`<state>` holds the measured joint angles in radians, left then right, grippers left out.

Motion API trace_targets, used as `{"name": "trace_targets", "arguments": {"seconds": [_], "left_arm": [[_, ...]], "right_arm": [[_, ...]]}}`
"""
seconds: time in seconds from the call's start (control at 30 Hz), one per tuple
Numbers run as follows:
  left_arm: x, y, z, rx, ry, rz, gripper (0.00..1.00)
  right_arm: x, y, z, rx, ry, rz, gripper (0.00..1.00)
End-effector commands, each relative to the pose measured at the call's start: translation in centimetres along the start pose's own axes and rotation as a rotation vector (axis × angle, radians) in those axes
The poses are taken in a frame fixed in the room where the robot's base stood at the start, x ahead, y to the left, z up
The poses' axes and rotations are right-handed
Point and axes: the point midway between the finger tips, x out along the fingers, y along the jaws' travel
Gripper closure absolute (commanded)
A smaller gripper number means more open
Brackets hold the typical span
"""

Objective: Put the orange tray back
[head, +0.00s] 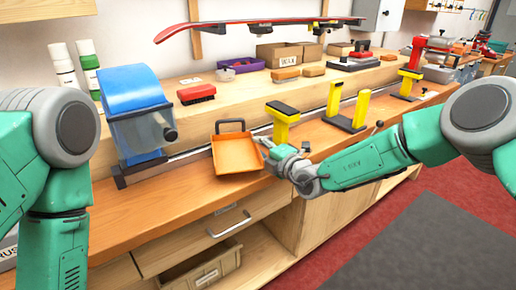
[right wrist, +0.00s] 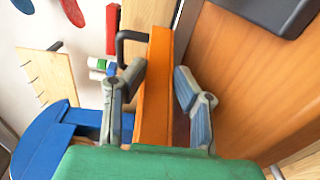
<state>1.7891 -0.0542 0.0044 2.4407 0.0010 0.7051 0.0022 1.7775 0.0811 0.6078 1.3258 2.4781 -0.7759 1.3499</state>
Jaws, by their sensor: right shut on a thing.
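The orange tray (head: 237,155) is a shallow open tray with a dark handle at its back. It is tilted toward me at the front of the wooden bench, right of the blue dispenser. My right gripper (head: 276,158) is shut on the tray's right side. In the right wrist view, the tray (right wrist: 155,88) stands between the two fingers of the gripper (right wrist: 160,95), with its dark handle at the top. Whether the tray's underside touches the bench is hard to tell. My left arm shows at the left edge of the head view, but its gripper is out of view.
The blue dispenser (head: 133,100) stands close left of the tray. Yellow vise posts (head: 282,121) stand along the bench to the right. A red brush (head: 196,94) lies on the raised shelf behind. The bench top (head: 190,195) in front of the dispenser is clear.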

Motion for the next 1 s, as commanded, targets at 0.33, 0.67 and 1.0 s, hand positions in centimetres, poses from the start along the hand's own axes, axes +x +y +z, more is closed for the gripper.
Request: {"name": "trace_targets", "arguments": {"seconds": [0.33,0.67,1.0], "left_arm": [[0.3,0.0,0.0,0.001,0.0,0.0,0.71],[-0.3,0.0,0.0,0.0,0.0,0.0,0.71],[-1.6,0.0,-0.1,0.001,0.0,0.0,0.71]], "right_arm": [[0.2,-0.6,-0.2,-0.002,0.0,-0.002,0.55],[0.1,0.4,-0.2,-0.004,0.001,-0.002,0.55],[-6.6,0.3,0.0,0.005,-0.003,-0.003,0.55]]}}
